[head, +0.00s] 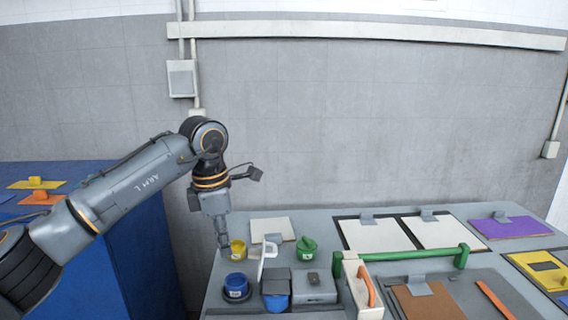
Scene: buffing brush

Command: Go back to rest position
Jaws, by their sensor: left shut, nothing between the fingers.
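My left arm comes in from the left, bends at the elbow and points down. My left gripper (223,243) is shut and empty, at the left edge of the grey table, close beside the yellow cup (238,250). I cannot tell whether it touches the cup. My right gripper does not show. No buffing brush can be made out for certain.
A green bar (414,254), white panels (375,235) and a purple panel (510,227) lie right. A blue cabinet (140,255) stands left.

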